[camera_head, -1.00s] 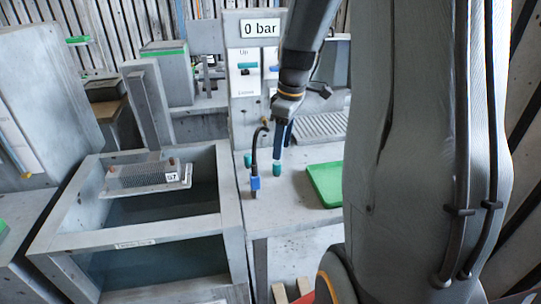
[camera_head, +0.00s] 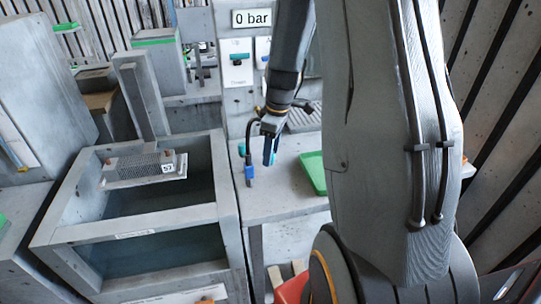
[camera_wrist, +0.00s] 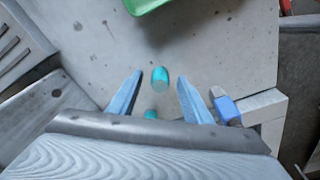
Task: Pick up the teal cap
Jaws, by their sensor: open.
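Two small teal pieces stand on the grey bench; I cannot tell for sure which is the cap. In the wrist view one teal cylinder (camera_wrist: 159,80) shows in the gap between the fingertips of my gripper (camera_wrist: 160,79), touching neither finger. The other teal piece (camera_wrist: 150,114) is closer to the palm and partly hidden by it. In the head view my gripper (camera_head: 269,150) points down over the bench and mostly hides the first piece. The second teal piece (camera_head: 242,149) shows to its left. My gripper is open and empty.
A blue fitting (camera_head: 249,174) on a black hose stands left of my gripper; it also shows beside the right finger in the wrist view (camera_wrist: 227,108). A green tray (camera_head: 313,172) lies to the right. An open tank (camera_head: 140,235) with a mesh basket (camera_head: 140,167) is left.

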